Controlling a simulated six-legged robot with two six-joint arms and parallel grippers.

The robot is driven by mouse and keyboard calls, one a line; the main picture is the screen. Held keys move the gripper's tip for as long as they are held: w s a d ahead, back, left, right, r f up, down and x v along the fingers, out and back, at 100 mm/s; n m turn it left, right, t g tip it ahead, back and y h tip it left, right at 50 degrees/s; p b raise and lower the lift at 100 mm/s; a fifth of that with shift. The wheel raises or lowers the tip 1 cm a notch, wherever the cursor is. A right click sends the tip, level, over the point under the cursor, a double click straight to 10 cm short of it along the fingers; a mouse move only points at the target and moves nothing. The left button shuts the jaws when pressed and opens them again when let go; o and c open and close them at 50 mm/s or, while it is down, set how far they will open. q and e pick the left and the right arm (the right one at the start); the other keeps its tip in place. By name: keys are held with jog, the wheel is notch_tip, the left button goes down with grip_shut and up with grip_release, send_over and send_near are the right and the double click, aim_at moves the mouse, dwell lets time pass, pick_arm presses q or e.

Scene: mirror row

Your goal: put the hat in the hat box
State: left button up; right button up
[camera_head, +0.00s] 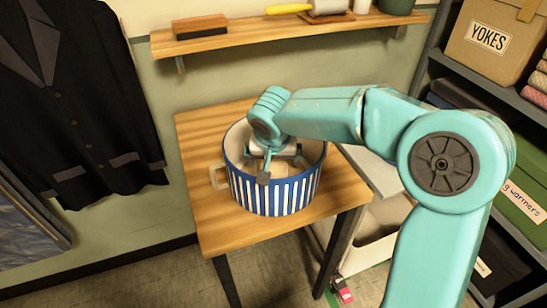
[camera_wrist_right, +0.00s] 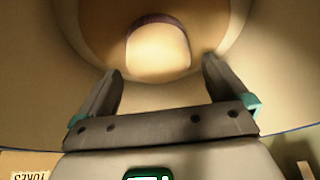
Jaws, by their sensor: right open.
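The hat box (camera_head: 275,197) is a round, blue and white striped tub with a cream inside, open at the top, on a wooden table. A tan hat with a dark purple band (camera_wrist_right: 158,52) lies inside it, its crown and brim showing in the right wrist view. In the head view my gripper and the box wall hide most of the hat. My right gripper (camera_head: 268,172) reaches down into the box from above. Its two fingers are spread and empty, with the crown showing between and beyond them. My left gripper is out of view.
The wooden table (camera_head: 200,150) has bare room around the box. A wall shelf (camera_head: 290,36) with a brush (camera_head: 200,26) is behind. A dark jacket (camera_head: 80,100) hangs at left. A shelf rack with a YOKES box (camera_head: 492,40) stands at right.

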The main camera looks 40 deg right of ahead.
jog(key=shift+r+p, duration=0.6)
jog(key=shift+r, duration=0.3)
jog(key=v, duration=1.1)
jog(key=shift+s, duration=0.25)
